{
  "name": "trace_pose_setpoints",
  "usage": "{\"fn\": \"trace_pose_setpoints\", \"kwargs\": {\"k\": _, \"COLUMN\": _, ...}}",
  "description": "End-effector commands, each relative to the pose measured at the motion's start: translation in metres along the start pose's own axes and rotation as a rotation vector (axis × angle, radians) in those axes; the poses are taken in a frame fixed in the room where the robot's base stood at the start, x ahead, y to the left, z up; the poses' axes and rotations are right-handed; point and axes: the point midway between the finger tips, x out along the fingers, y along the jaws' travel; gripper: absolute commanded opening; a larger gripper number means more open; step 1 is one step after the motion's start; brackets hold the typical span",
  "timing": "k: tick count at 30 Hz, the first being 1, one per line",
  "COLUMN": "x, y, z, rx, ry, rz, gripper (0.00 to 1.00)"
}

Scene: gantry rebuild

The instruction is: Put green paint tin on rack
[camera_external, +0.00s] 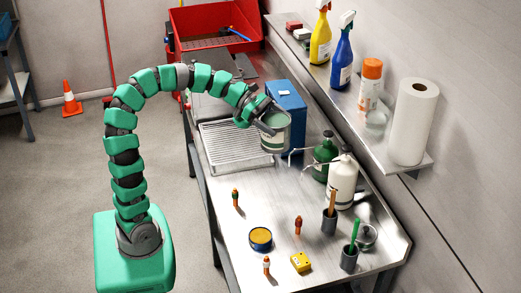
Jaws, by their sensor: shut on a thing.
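The paint tin (274,136), dark green with a pale label band, is in the jaws of my gripper (265,117). My gripper is shut on it from the upper left and partly covers its top. The tin looks roughly upright, in front of a blue box and by the right side of the rack. The silver slatted rack (232,152) lies on the metal bench, with its visible slats bare. I cannot tell exactly how high the tin is above the bench or rack.
The blue box (290,101) stands close behind the tin. Green (325,158) and white (342,182) spouted bottles stand to its right. A yellow-topped tin (260,238), small tools and cups occupy the bench front. A wall shelf (345,98) holds spray bottles and a paper roll.

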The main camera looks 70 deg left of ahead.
Motion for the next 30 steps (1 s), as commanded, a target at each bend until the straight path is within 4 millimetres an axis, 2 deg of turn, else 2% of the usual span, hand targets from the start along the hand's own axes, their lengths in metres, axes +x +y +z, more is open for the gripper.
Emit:
{"fn": "trace_pose_setpoints", "kwargs": {"k": 4, "x": -0.021, "y": 0.027, "z": -0.015, "rx": -0.062, "ry": -0.002, "rz": 0.165, "gripper": 0.39}}
{"fn": "trace_pose_setpoints", "kwargs": {"k": 7, "x": -0.045, "y": 0.049, "z": -0.031, "rx": -0.126, "ry": -0.003, "rz": 0.325, "gripper": 0.39}}
{"fn": "trace_pose_setpoints", "kwargs": {"k": 10, "x": -0.071, "y": 0.068, "z": -0.054, "rx": -0.197, "ry": 0.000, "rz": 0.490, "gripper": 0.39}}
{"fn": "trace_pose_setpoints", "kwargs": {"k": 14, "x": -0.107, "y": 0.083, "z": -0.089, "rx": -0.286, "ry": 0.000, "rz": 0.701, "gripper": 0.39}}
{"fn": "trace_pose_setpoints", "kwargs": {"k": 17, "x": -0.132, "y": 0.087, "z": -0.114, "rx": -0.340, "ry": -0.001, "rz": 0.839, "gripper": 0.39}}
{"fn": "trace_pose_setpoints", "kwargs": {"k": 21, "x": -0.156, "y": 0.085, "z": -0.147, "rx": -0.403, "ry": 0.000, "rz": 0.980, "gripper": 0.39}}
{"fn": "trace_pose_setpoints", "kwargs": {"k": 27, "x": -0.180, "y": 0.076, "z": -0.183, "rx": -0.466, "ry": -0.002, "rz": 1.128, "gripper": 0.39}}
{"fn": "trace_pose_setpoints", "kwargs": {"k": 30, "x": -0.186, "y": 0.072, "z": -0.192, "rx": -0.483, "ry": -0.005, "rz": 1.167, "gripper": 0.39}}
